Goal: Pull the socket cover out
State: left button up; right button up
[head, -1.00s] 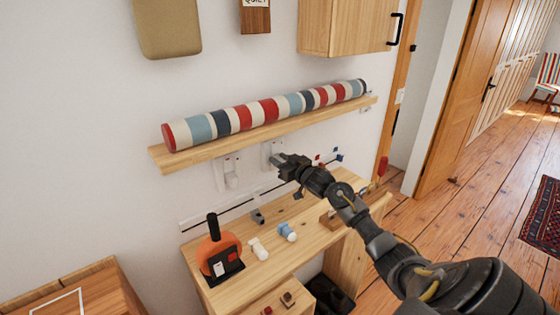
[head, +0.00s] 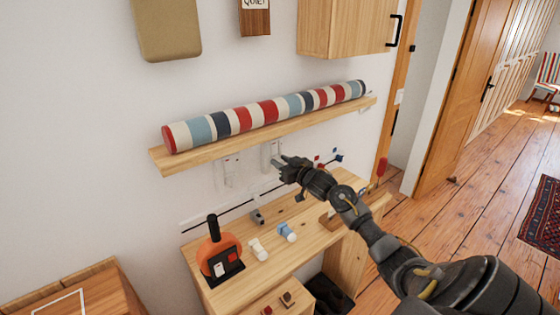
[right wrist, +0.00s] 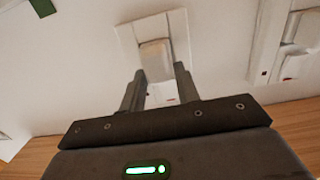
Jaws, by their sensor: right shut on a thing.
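The socket cover is a small white rounded block (right wrist: 155,58) in front of a white wall plate (right wrist: 127,38) in the right wrist view. My right gripper (right wrist: 159,72) has one dark finger on each side of it and is shut on it. I cannot tell whether the cover still touches the plate. In the head view my right gripper (head: 283,161) is at the right-hand wall plate (head: 267,152), under the shelf, and hides most of the cover. My left gripper is out of view.
A second white plate (head: 228,170) is to the left. Above is a wooden shelf (head: 190,155) with a striped roll (head: 265,111). Below, a wooden desk (head: 268,272) holds an orange device (head: 218,257) and small white and blue items (head: 287,232).

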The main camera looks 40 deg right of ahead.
jog(key=shift+s+p, duration=2)
jog(key=shift+s, duration=0.95)
jog(key=s+a+n+y+b, duration=0.2)
jog(key=s+a+y, duration=0.2)
jog(key=a, duration=0.9)
jog(key=s+a+n+g+y+b, duration=0.1)
jog(key=s+a+n+y+b, duration=0.1)
jog(key=s+a, duration=0.6)
jog(key=a+n+y, duration=0.1)
jog(key=a, duration=0.5)
jog(key=shift+s+g+y+b, duration=0.3)
jog(key=shift+s+y, duration=0.1)
jog(key=shift+n+g+y, duration=0.3)
jog(key=shift+n+y, duration=0.1)
jog(key=shift+y, duration=0.1)
jog(key=s+a+f, duration=0.1)
jog(key=s+a+b, duration=0.1)
jog(key=s+a+f, duration=0.1)
jog(key=s, duration=0.1)
jog(key=shift+a+f, duration=0.2)
jog(key=shift+f, duration=0.15)
grip_shut()
jog(key=shift+s+f, duration=0.1)
jog(key=shift+f, duration=0.2)
